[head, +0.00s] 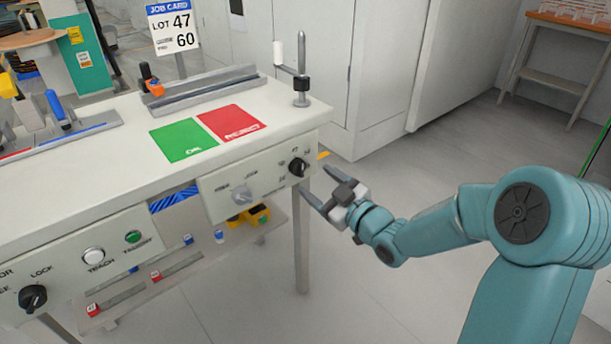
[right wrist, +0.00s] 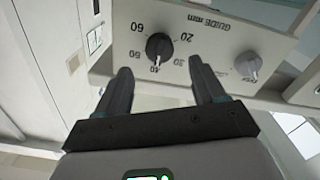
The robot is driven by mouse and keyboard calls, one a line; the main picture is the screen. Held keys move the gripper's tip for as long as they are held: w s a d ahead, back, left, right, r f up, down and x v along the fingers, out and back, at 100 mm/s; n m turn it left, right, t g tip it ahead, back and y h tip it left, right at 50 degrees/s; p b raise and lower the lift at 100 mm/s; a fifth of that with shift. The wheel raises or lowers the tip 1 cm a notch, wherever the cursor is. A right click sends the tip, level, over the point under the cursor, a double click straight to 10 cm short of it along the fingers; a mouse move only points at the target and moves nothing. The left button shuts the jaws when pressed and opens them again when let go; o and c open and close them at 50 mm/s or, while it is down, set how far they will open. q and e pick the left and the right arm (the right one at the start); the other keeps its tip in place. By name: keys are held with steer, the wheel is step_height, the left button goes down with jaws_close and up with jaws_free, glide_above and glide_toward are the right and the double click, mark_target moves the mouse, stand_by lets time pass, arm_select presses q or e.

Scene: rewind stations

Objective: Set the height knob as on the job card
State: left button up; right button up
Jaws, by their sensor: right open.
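The job card (head: 173,27) stands at the back of the bench and reads LOT 47 and, beside a small blurred label, 60. The black dial knob (head: 298,167) is on the right end of the front panel. In the right wrist view the same knob (right wrist: 159,46) has a scale from 20 to 60, with GUIDE mm printed nearby. Its white mark points at about 40. My right gripper (head: 316,183) is open and empty, just in front of the knob. In the wrist view its fingertips (right wrist: 160,68) lie either side of the knob, apart from it. My left gripper is out of view.
A grey knob (head: 241,195) sits left of the black one on the same panel. Further left are a white TEACH button (head: 93,255), a green button (head: 133,237) and a LOCK switch (head: 33,298). A green pad and a red REJECT pad (head: 232,122) lie on the bench.

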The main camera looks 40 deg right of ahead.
mark_target(302, 171)
steer(key=w, duration=0.5)
steer(key=shift+w+a+b, duration=0.2)
steer(key=shift+w+b, duration=0.1)
steer(key=c, duration=1.1)
steer(key=shift+o, duration=0.2)
